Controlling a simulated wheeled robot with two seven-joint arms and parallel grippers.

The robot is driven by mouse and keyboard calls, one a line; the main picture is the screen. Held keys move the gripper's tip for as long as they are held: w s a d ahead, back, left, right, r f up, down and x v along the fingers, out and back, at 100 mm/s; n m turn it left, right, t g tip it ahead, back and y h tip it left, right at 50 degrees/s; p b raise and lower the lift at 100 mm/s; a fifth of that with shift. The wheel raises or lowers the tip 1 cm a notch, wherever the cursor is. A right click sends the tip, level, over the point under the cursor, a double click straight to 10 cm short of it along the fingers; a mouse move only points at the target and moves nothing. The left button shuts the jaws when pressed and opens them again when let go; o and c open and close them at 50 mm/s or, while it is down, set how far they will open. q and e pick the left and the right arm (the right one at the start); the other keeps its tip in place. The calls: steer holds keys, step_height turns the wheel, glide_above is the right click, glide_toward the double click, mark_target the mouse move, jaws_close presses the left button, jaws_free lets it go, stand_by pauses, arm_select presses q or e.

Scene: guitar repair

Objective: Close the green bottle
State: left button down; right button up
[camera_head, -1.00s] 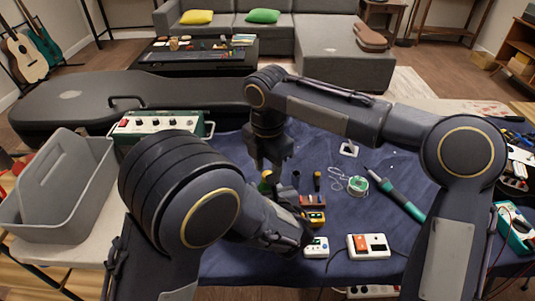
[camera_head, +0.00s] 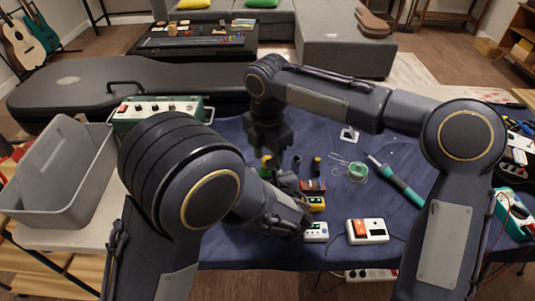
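The green bottle (camera_head: 265,167) stands on the blue cloth near the middle of the table. Only a small green and yellowish part shows between my two grippers. My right gripper (camera_head: 270,148) points down from above, just over or at the top of the bottle. Whether it touches the bottle or holds a cap cannot be told. My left gripper (camera_head: 283,183) reaches in low from the left, beside the bottle. Its fingers are mostly hidden by its own wrist and are hard to make out. No separate cap can be made out.
Small dark bottles (camera_head: 317,163) stand just right of the grippers. A grey caddy (camera_head: 60,185) stands left.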

steer(key=shift+r, duration=2.25)
steer(key=o, duration=0.6)
steer(key=shift+c, duration=0.2)
steer(key=shift+r, duration=0.1)
step_height(320, 180, up, 12)
